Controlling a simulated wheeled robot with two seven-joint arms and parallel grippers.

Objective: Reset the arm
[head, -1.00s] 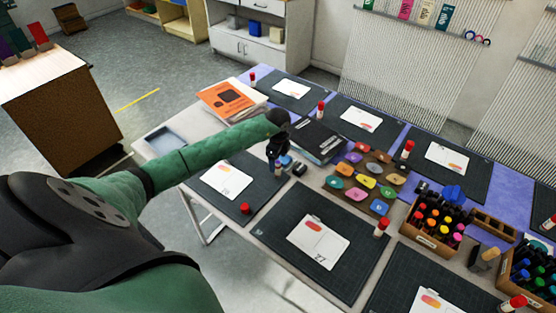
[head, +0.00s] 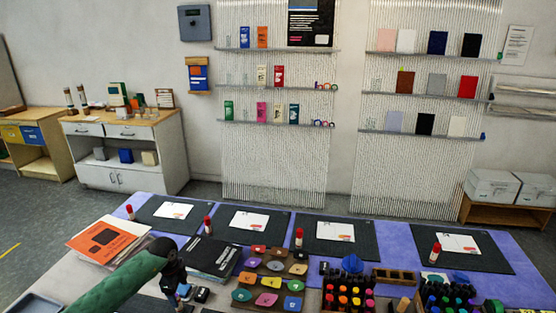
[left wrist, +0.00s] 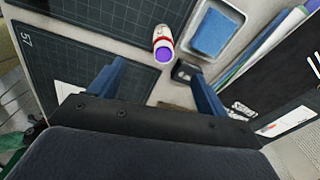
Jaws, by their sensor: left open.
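My left arm (head: 122,284), green, comes in from the bottom left in the head view. It reaches over the near left part of the collage table. My left gripper (head: 181,290) is dark with blue fingers. In the left wrist view the gripper's two blue fingers (left wrist: 158,72) stand wide apart with nothing held between them. A glue stick (left wrist: 163,48) with a purple end and a red band shows beyond the fingertips, apart from them. A small black block (left wrist: 183,70) lies close by the right-hand finger in that view. My right gripper is not in view.
An orange book (head: 103,240) and a black book (head: 212,257) lie around the arm. A palette of coloured dishes (head: 268,282) and a marker crate (head: 347,302) stand to its right. Dark mats (head: 376,243) line the far side. A blue pad (left wrist: 211,33) sits in a tray.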

